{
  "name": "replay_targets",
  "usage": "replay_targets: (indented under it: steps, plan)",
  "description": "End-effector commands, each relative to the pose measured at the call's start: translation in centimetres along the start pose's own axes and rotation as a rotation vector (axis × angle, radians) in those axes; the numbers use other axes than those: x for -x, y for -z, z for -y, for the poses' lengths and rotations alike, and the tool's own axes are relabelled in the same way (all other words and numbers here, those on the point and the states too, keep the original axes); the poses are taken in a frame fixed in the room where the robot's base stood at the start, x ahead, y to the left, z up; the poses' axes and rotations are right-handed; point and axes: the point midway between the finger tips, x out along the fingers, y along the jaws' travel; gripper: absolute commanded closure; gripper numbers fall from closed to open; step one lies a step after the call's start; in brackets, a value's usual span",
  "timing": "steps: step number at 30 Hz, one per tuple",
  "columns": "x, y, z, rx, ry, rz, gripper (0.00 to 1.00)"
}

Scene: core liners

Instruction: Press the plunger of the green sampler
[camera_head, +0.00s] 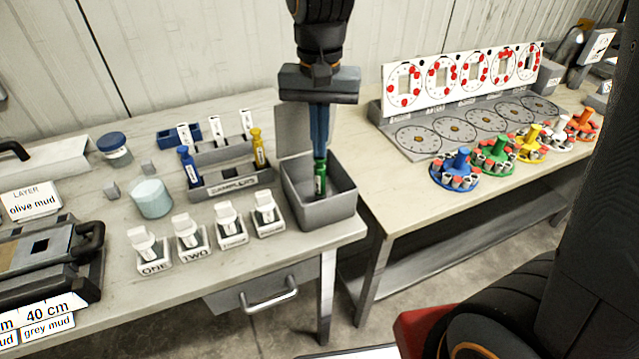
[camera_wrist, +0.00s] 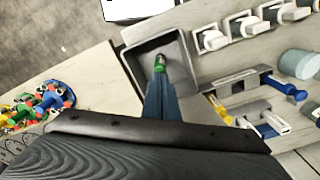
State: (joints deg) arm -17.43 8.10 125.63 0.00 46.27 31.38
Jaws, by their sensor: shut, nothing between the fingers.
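The green sampler (camera_head: 320,182) stands roughly upright inside an open grey box (camera_head: 325,213) at the right end of the left bench. In the wrist view the green sampler (camera_wrist: 160,62) shows just beyond my fingertips, inside the box (camera_wrist: 133,68). My gripper (camera_head: 320,155) points down over the box, its blue fingers shut with nothing between them. The fingertips are at the top of the sampler and hide its plunger. I cannot tell whether they touch it.
A grey rack (camera_head: 235,182) holding a blue sampler (camera_head: 189,167) and a yellow sampler (camera_head: 258,148) stands left of the box. Several white-topped blocks (camera_head: 228,225) line the front edge. The right bench (camera_head: 400,190) carries colored carousels and a dial board, beyond a gap.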

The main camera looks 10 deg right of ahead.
Motion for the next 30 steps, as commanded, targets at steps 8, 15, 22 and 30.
replay_targets:
  steps: [8,15,22,30]
  plan:
    - [-0.3,0.0,0.0,0.0,0.0,0.001,1.0]
    - [-0.6,0.0,0.0,0.0,-0.001,0.002,1.0]
    - [-0.9,-0.1,0.0,0.0,-0.001,0.002,1.0]
    - [-1.2,-0.1,0.0,0.0,-0.001,0.002,1.0]
